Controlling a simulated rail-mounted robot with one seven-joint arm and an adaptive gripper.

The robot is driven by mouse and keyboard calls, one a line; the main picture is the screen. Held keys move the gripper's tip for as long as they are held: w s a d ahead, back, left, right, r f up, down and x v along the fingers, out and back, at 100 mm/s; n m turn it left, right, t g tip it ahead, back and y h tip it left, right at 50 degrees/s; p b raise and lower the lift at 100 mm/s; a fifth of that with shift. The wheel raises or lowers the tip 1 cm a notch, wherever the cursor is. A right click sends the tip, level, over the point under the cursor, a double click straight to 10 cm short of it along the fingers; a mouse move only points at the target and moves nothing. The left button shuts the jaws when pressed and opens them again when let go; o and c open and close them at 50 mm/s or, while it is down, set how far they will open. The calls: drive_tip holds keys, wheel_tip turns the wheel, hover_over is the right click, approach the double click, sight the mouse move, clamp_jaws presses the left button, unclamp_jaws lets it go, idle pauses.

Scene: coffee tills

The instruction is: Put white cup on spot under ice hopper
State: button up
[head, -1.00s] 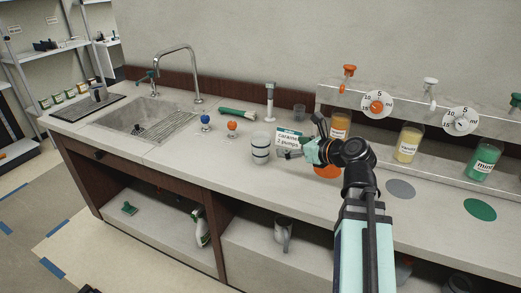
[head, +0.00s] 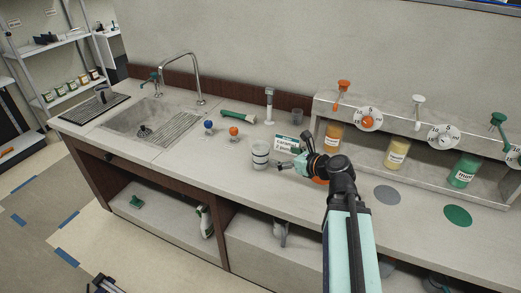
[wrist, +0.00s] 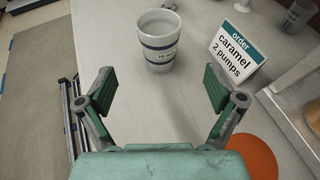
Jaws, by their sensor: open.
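My gripper (head: 279,165) is just right of the cup, low over the counter. In the wrist view my gripper (wrist: 158,88) is open and empty, with its fingers spread and the cup ahead beyond the fingertips, apart from them. I cannot make out an ice hopper or a spot under one in these frames.
An order card reading "caramel 2 pumps" (wrist: 232,48) stands right of the cup. Orange (wrist: 250,157), grey (head: 387,195) and green (head: 458,215) round spots lie before the syrup dispensers. A small clear cup (head: 297,115) stands at the back. The sink (head: 150,120) is left.

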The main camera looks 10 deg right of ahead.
sight(267, 152)
drive_tip(key=x, duration=0.7)
drive_tip(key=shift+w, duration=0.15)
drive_tip(key=shift+p+x, duration=0.75)
drive_tip(key=shift+x, duration=1.95)
drive_tip(key=shift+a+f, duration=0.1)
drive_tip(key=c, duration=1)
drive_tip(key=shift+c, duration=0.3)
